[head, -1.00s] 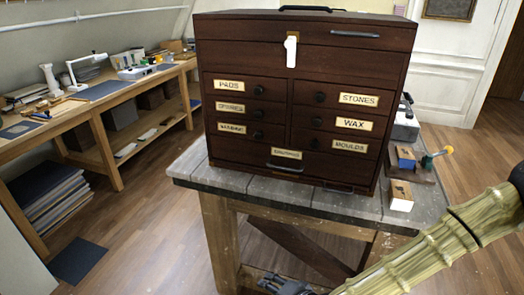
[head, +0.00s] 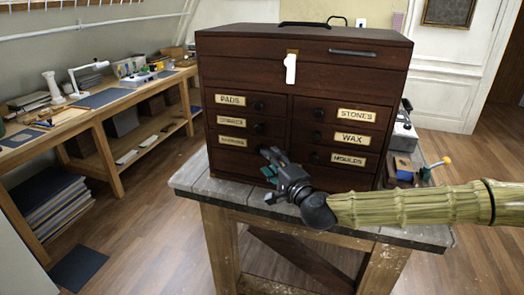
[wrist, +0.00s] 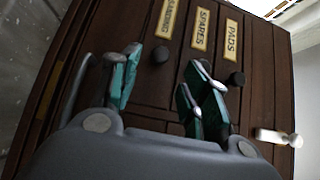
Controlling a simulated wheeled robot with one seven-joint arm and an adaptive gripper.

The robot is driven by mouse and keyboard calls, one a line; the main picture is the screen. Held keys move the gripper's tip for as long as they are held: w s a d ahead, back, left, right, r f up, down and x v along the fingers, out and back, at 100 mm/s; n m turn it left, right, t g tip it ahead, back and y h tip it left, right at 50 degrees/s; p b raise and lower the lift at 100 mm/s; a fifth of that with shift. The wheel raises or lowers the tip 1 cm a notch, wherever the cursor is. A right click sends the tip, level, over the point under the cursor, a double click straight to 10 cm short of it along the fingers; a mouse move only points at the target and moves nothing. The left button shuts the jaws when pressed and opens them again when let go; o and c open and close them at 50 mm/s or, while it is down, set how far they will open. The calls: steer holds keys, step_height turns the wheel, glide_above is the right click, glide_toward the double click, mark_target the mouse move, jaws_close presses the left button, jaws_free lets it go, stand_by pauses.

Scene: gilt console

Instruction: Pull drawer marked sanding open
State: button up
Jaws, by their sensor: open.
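The sanding drawer (head: 226,141) is the third one down in the left column of the dark wooden chest and looks shut. Its cream label shows small in the head view and sideways in the wrist view (wrist: 166,18). Its dark round knob (wrist: 160,54) appears between my fingertips in the wrist view; in the head view my gripper mostly hides it. My gripper (head: 268,163), grey with teal finger pads, is open in front of the chest's left column. I cannot tell whether a finger touches the knob.
The spares knob (head: 257,128) and pads knob (head: 258,106) sit just above. A white tag (head: 291,69) hangs on the upper front. The chest stands on a worn workbench (head: 200,178); small tools and blocks lie at its right. A long bench (head: 98,108) runs along the left.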

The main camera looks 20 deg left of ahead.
steer(key=p+x, duration=0.1)
steer(key=x, duration=0.5)
steer(key=shift+a, duration=0.15)
steer(key=shift+w, duration=0.1)
jaws_close()
